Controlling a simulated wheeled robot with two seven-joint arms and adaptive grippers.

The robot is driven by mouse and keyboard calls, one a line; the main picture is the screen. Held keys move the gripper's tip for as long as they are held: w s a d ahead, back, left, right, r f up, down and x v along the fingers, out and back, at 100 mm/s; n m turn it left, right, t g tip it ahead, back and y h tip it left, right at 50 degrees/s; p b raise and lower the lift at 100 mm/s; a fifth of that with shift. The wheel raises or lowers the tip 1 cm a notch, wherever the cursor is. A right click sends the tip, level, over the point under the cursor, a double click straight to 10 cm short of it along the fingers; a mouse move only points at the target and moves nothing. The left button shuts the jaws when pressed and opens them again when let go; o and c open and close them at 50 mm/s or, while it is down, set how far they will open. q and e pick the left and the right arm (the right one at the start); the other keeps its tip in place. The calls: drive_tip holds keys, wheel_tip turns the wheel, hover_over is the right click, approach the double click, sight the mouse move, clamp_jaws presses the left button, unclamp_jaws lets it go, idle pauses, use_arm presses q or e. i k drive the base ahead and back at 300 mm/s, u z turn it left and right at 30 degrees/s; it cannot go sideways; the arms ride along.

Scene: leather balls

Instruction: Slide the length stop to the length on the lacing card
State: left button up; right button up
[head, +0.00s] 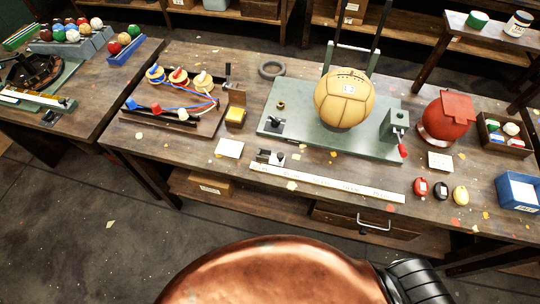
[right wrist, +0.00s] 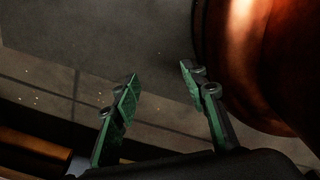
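A long pale ruler (head: 330,183) lies along the front of the main workbench. A small metal and black block, which looks like the length stop (head: 270,157), sits at its left end. One small pale card (head: 229,148) lies left of the stop and another (head: 439,161) lies at the right; their writing is too small to read, so I cannot tell which is the lacing card. My right gripper (right wrist: 160,82) shows in the right wrist view, its green-padded fingers apart with nothing between them, over the floor and away from the bench top. My left gripper is in neither view.
A tan leather ball (head: 345,98) sits on a green plate (head: 290,133) behind the ruler. A red leather piece (head: 446,118), small colored tins (head: 440,190) and a blue box (head: 517,190) stand at the right. Thread spools (head: 178,78) stand at the left. Paper scraps lie around.

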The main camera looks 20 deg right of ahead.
sight(264, 154)
drive_tip(key=k, duration=1.3)
drive_tip(key=u, duration=0.6)
drive_tip(key=i, duration=1.35)
drive_tip(key=z, duration=0.55)
